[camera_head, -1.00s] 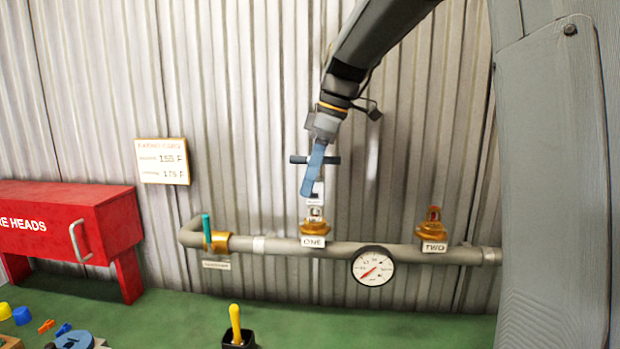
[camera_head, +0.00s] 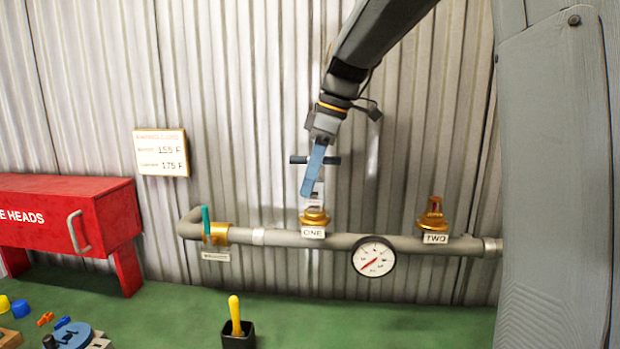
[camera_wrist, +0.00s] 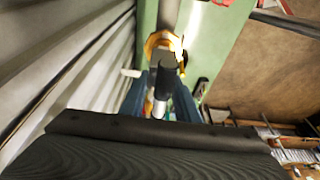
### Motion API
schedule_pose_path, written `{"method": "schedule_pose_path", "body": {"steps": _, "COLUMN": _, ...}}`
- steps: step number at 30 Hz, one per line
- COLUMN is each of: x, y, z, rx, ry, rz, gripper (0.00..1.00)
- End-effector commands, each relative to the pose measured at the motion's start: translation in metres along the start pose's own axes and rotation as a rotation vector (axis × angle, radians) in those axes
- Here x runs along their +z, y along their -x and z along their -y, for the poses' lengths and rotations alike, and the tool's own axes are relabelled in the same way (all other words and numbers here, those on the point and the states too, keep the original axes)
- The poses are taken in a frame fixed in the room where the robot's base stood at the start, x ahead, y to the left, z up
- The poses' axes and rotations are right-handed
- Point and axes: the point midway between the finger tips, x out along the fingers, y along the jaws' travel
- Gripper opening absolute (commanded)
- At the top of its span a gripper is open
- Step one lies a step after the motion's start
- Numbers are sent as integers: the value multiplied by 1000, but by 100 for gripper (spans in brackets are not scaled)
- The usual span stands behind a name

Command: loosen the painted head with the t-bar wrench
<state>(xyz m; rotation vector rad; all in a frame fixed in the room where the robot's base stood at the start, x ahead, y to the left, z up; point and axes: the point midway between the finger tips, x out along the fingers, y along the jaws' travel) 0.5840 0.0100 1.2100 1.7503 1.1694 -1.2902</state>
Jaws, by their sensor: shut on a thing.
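My gripper (camera_head: 314,172) is shut on the t-bar wrench, just below its dark crossbar (camera_head: 332,160). The wrench stands roughly upright, with its pale lower shaft (camera_head: 315,198) directly above the brass fitting ONE (camera_head: 314,215). Its lower end meets the top of that fitting; the head there is hidden, and I cannot tell how fully the socket sits on it. In the wrist view the blue fingers flank the wrench shaft (camera_wrist: 161,95), with the brass fitting (camera_wrist: 165,42) beyond. Another brass fitting with a reddish head (camera_head: 435,207) stands uncovered at label TWO.
The grey pipe (camera_head: 285,238) runs along the corrugated wall, with a gauge (camera_head: 373,256) and a teal-handled valve (camera_head: 206,222). A red heads cabinet (camera_head: 110,205) stands left. A black holder with a yellow handle (camera_head: 236,325) and small loose parts sit below.

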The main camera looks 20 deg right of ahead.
Motion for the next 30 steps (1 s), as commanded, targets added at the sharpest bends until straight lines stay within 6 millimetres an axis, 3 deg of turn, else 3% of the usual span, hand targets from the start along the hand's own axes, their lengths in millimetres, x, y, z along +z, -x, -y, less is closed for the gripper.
{"method": "schedule_pose_path", "body": {"steps": 26, "x": 5, "y": -17, "z": 0, "rx": 0, "ry": 2, "rz": 0, "gripper": 0}}
{"method": "schedule_pose_path", "body": {"steps": 30, "x": 6, "y": -16, "z": 1, "rx": -28, "ry": 84, "rz": 0, "gripper": 0}}
